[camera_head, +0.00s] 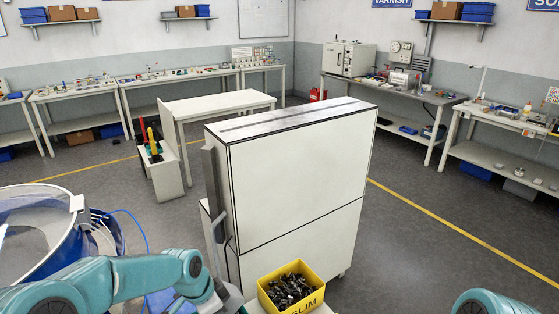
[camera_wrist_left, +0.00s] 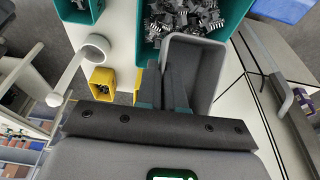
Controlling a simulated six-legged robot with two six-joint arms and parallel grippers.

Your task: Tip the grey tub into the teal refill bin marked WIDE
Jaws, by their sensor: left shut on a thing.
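In the left wrist view, the dark fingers of my left gripper (camera_wrist_left: 166,88) are shut on the grey tub (camera_wrist_left: 208,66), at its wall on the left side. The part of the tub's inside that shows looks bare grey. The tub's far end overlaps the near edge of a teal bin (camera_wrist_left: 139,48) holding many dark and grey connectors. No marking on this bin is readable, and whether the tub touches it I cannot tell. In the head view, my left arm reaches in from the left and its gripper is hidden or out of frame. My right gripper is not in view.
A yellow bin (camera_head: 317,277) marked SLIM, full of dark connectors, stands before a tall white cabinet (camera_head: 300,155). The wrist view also shows a small yellow bin (camera_wrist_left: 102,84), a white ring on an arm (camera_wrist_left: 94,48), and another teal bin (camera_wrist_left: 92,14) at the upper left.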

